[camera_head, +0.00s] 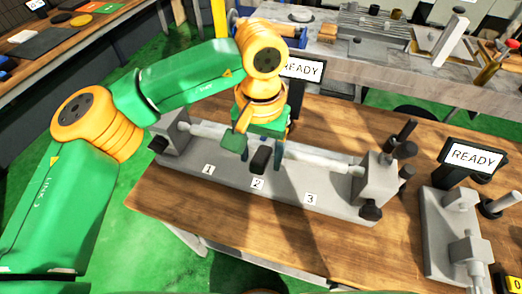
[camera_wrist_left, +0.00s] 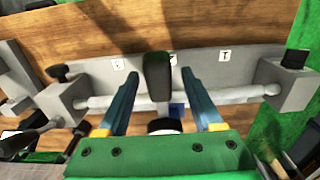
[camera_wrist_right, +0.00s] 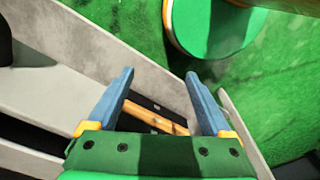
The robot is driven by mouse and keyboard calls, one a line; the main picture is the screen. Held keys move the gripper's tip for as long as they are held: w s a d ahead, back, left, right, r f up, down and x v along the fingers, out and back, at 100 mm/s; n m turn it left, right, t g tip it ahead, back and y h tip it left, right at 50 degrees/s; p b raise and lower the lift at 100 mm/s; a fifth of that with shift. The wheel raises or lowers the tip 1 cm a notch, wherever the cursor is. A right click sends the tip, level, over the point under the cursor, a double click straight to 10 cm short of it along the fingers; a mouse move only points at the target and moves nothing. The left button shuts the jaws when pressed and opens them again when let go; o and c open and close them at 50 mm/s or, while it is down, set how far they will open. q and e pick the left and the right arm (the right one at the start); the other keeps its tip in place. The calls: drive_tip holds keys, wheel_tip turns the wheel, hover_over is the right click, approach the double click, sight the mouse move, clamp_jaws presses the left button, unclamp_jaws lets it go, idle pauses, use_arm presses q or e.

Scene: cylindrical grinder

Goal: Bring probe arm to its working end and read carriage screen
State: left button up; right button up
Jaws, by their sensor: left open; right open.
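My left gripper (camera_head: 263,158) is open above the middle of the grey grinder bed (camera_head: 230,181). The black handle (camera_head: 260,160) of what looks like the probe arm stands near label 2. In the left wrist view this handle (camera_wrist_left: 158,75) lies between the spread fingers (camera_wrist_left: 157,74), with gaps at both sides. A pale cylindrical bar (camera_head: 320,161) runs between two end blocks. The screen behind the bed (camera_head: 302,70) reads READY and is partly hidden by my left arm. My right gripper (camera_wrist_right: 160,74) is open in the right wrist view and outside the head view.
A smaller grey fixture (camera_head: 436,228) at right has its own screen (camera_head: 473,158), also reading READY. Black knobs (camera_head: 371,210) stick out at the bed's right end. A cluttered bench (camera_head: 345,71) stands behind. The wooden table front (camera_head: 165,205) is clear.

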use_arm(q)
drive_tip(key=shift+s, duration=0.1)
clamp_jaws()
idle(1.2)
